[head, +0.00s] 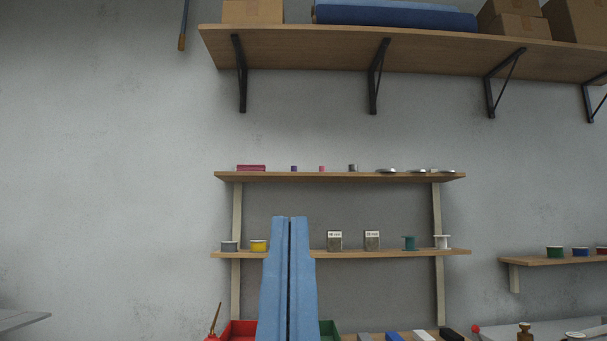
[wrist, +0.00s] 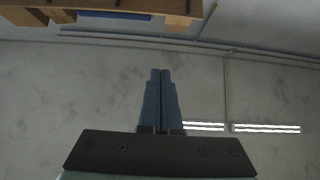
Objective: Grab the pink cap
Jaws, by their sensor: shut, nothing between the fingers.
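The pink cap (head: 321,169) is a tiny upright piece on the upper board of the small wall shelf (head: 350,177) in the head view. It stands between a purple piece (head: 294,169) and a grey one (head: 352,168). My gripper (head: 290,219) shows its two blue fingers low in the head view, pressed together and empty. The fingertips appear below and left of the cap in the picture, apart from it. The wrist view also shows the shut fingers (wrist: 161,72); the cap is not in that view.
A pink box (head: 251,168) and several silver lids (head: 418,171) share the upper board. The lower board (head: 390,254) holds spools and small boxes. Red (head: 240,329) and green (head: 328,327) bins sit below. A high shelf (head: 430,47) with brackets overhangs the wall.

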